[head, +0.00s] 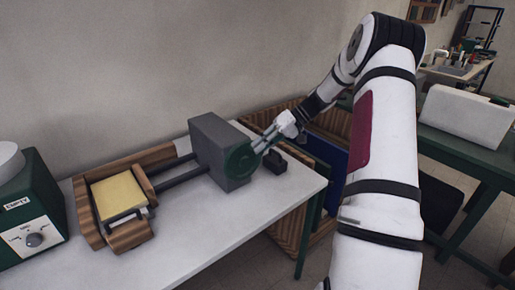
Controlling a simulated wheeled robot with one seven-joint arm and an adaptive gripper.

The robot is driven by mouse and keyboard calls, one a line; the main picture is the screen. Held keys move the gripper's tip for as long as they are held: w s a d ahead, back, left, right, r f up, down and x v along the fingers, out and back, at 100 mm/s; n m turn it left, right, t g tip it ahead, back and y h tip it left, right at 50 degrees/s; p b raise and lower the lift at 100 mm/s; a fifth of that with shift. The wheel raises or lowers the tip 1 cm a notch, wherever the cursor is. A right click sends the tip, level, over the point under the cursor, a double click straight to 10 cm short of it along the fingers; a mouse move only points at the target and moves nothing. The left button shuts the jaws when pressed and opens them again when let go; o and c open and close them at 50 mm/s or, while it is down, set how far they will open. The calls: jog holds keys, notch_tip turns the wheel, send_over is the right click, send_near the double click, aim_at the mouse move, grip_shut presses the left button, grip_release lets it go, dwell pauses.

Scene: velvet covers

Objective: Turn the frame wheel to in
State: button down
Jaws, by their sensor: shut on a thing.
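The frame wheel (241,161) is a dark green disc on the right-hand face of a grey block (209,147). Two dark rods join that block to a wooden frame (131,236) on the left, which holds a yellow pad (119,196). My gripper (268,141) reaches in from the upper right and is shut at the wheel's upper right edge. The fingertips are small and partly merge with the wheel, so the exact grip is hard to see. No readable mark shows on the wheel.
All this stands on a pale table (240,215) against a wall. A small dark block (280,163) sits just right of the wheel. A green device with a dial (33,226) and an "EMPTY" label stands at far left. The table's front is clear.

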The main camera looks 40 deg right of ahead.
jog(key=shift+d+f+m+t+y+b, duration=0.15)
jog(key=shift+d+f+m+y+b, duration=0.1)
jog(key=shift+d+f+y+b, duration=0.55)
jog(key=shift+d+f+m+t+y+b, duration=0.2)
jog(key=shift+d+f+y+b, duration=0.25)
jog(key=shift+y+b, duration=0.6)
jog(key=shift+y, duration=0.25)
jog(key=c, duration=1.5)
grip_release()
jog(key=v, duration=1.2)
